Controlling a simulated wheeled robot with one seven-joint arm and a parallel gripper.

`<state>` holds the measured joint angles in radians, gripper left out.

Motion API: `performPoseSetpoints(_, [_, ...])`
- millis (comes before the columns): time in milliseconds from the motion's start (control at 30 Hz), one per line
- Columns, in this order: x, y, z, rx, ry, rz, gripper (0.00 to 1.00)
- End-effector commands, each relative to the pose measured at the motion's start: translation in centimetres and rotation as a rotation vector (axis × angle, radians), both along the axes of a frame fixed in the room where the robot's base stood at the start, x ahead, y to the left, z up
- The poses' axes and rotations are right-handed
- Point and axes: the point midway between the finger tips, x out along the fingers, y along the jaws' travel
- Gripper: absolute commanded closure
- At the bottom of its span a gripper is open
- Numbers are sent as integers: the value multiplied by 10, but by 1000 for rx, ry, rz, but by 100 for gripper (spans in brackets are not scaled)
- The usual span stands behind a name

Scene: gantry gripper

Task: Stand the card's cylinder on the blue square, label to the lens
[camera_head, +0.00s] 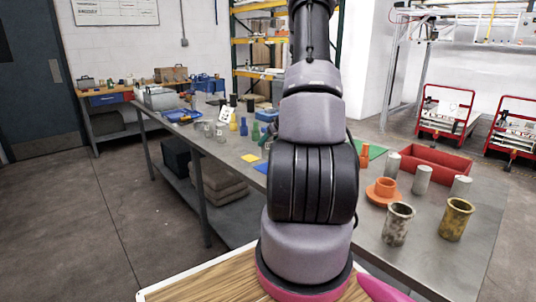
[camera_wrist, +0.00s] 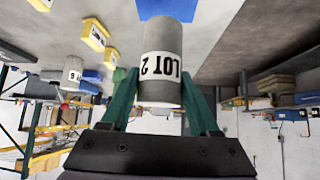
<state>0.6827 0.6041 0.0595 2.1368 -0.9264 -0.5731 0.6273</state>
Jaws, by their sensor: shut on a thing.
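In the wrist view my gripper (camera_wrist: 158,76) has its two green fingers shut on a grey cylinder (camera_wrist: 160,40). The cylinder has a white band label reading "LOT 2", which faces the wrist camera. The blue square (camera_wrist: 166,9) shows right at the cylinder's far end; I cannot tell whether they touch. A small blue patch (camera_head: 262,168), likely the square, shows beside my arm. A white card (camera_head: 225,116) stands farther back on the table, its print too small to read.
Grey cylinders (camera_head: 422,180), an orange flanged piece (camera_head: 384,191), two metal cups (camera_head: 397,224) and a red bin (camera_head: 448,162) stand to the right. Another labelled cylinder (camera_wrist: 73,70) shows in the wrist view.

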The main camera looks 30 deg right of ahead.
Motion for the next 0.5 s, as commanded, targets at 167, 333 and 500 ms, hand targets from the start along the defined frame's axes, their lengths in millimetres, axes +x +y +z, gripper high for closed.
performPoseSetpoints(167, [0,0,-18,-1,0,2,100])
performPoseSetpoints(333, [0,0,-40,-1,0,1,100])
performPoseSetpoints(500, [1,0,-43,-3,-3,1,100])
